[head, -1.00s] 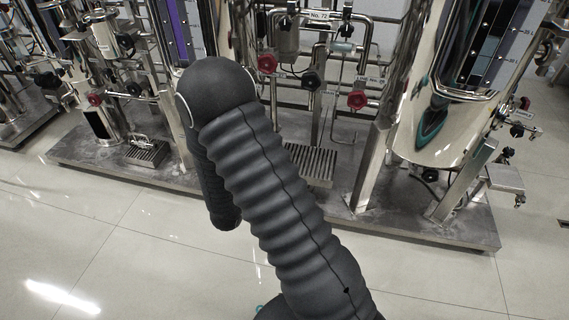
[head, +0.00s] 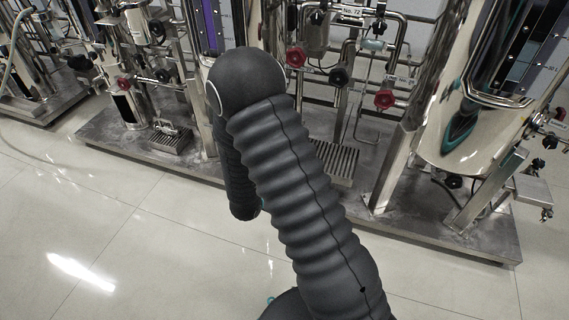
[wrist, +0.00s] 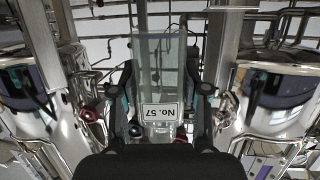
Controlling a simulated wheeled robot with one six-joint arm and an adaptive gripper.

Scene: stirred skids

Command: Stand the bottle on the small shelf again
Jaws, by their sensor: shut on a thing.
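My gripper (wrist: 160,90) is shut on a clear, faintly green bottle (wrist: 160,55) in the wrist view, with dark fingers on both sides of it. A white label reading No. 57 (wrist: 161,112) shows at the bottle's near end; I cannot tell if it is on the bottle or seen through it. In the head view my dark ribbed arm hides the gripper and the bottle. I cannot make out for certain which surface is the small shelf.
Steel skids with pipes stand on a base plate (head: 455,238). Red valve knobs (head: 384,99) and a large polished vessel (head: 455,130) stand at the right. Grated steps (head: 168,140) sit low on the skid. The tiled floor (head: 130,240) in front is clear.

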